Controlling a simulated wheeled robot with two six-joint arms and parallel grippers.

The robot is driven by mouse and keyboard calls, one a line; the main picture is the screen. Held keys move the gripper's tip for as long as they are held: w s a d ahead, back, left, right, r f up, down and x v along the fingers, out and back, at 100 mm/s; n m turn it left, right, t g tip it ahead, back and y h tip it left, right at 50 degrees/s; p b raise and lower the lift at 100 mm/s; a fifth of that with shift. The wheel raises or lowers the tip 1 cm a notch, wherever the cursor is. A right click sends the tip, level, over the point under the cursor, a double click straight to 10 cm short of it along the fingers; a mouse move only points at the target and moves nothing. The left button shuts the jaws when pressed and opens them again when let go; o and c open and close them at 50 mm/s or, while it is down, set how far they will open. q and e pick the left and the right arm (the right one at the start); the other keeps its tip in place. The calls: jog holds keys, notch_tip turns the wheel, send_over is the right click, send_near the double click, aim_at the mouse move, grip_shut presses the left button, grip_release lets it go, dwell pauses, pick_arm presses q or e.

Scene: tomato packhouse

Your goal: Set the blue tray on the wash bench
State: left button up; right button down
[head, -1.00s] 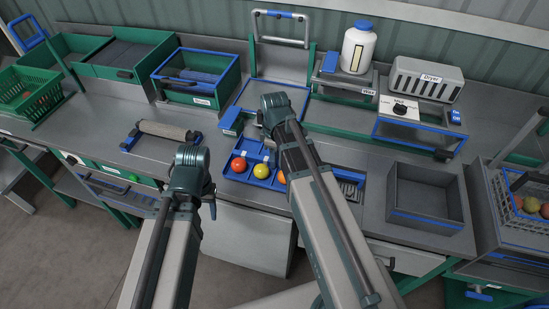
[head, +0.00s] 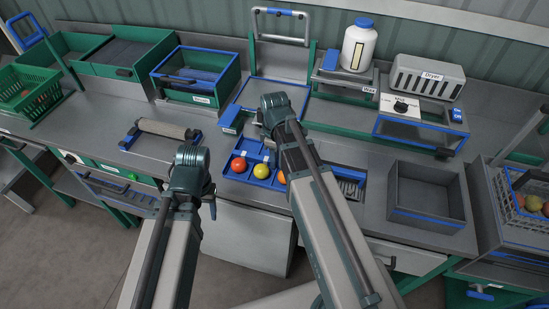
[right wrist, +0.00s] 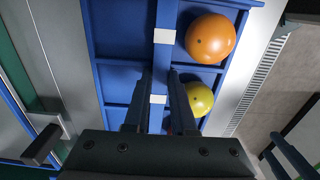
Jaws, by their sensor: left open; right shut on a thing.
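The blue tray (head: 236,176) is on the steel bench in front of my right arm, with a red tomato (head: 238,164), a yellow tomato (head: 262,170) and an orange tomato (head: 281,178) in its compartments. In the right wrist view the tray (right wrist: 112,50) fills the middle, and my right gripper (right wrist: 160,112) is shut on its central divider. I cannot tell whether the tray is touching the bench. The right arm hides part of the tray in the head view. My left gripper (head: 211,200) is open and empty, in front of the bench and left of the tray.
A roller on a stand (head: 163,129) lies left of the tray. A grey open bin (head: 428,215) stands to the right, and a blue-framed scale-like plate (head: 262,96) behind. A white bottle (head: 358,47) and a dryer box (head: 426,80) stand further back. Bare steel (head: 345,146) shows right of my arm.

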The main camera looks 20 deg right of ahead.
jog(key=shift+f, duration=0.15)
jog(key=c, duration=0.7)
grip_release()
jog(key=shift+c, duration=1.4)
notch_tip(320, 180, up, 7)
jog(key=p, duration=0.7)
